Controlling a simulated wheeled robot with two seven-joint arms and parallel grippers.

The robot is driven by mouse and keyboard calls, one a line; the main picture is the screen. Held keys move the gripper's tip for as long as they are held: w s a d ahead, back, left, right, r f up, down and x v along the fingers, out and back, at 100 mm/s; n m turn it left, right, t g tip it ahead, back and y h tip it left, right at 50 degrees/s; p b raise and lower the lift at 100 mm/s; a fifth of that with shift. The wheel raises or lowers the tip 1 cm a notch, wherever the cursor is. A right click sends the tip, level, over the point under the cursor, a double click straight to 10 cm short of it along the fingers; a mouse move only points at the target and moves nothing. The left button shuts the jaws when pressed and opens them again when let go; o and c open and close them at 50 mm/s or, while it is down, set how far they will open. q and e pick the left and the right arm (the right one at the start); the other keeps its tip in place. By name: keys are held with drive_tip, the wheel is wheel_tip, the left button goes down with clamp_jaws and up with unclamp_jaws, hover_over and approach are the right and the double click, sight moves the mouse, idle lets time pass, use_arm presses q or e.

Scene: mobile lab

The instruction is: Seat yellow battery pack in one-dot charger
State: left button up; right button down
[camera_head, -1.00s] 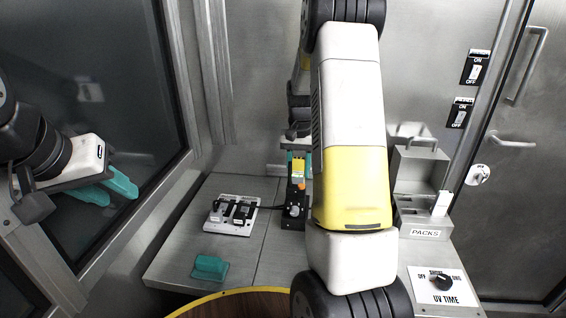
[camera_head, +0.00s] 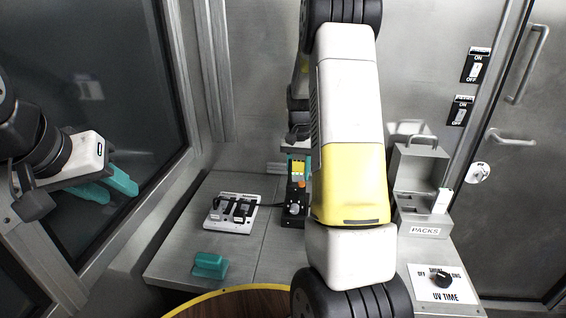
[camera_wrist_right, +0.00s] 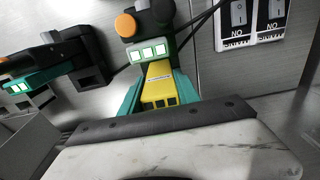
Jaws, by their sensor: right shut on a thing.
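The yellow battery pack (camera_wrist_right: 158,84) is between the teal fingers of my right gripper (camera_wrist_right: 158,98) in the right wrist view. The gripper is shut on it. In the head view the pack (camera_head: 299,169) shows beside my arm, above a black charger (camera_head: 292,208) with an orange knob. Contact and seating depth cannot be told, and no dot mark is readable. My left gripper (camera_head: 112,188) is open and empty at the left.
A second black unit (camera_wrist_right: 88,60) with a teal part is at the wrist view's left. A white switch box (camera_head: 231,214) and a teal block (camera_head: 209,265) are on the bench. The PACKS case (camera_head: 424,218) and UV TIME panel (camera_head: 441,284) are at right.

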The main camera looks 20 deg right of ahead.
sight(299, 161)
drive_tip(key=shift+f, duration=1.15)
drive_tip(key=c, duration=0.8)
unclamp_jaws()
wheel_tip(299, 161, up, 7)
drive_tip(key=shift+f, duration=0.15)
drive_tip(key=shift+r, duration=0.5)
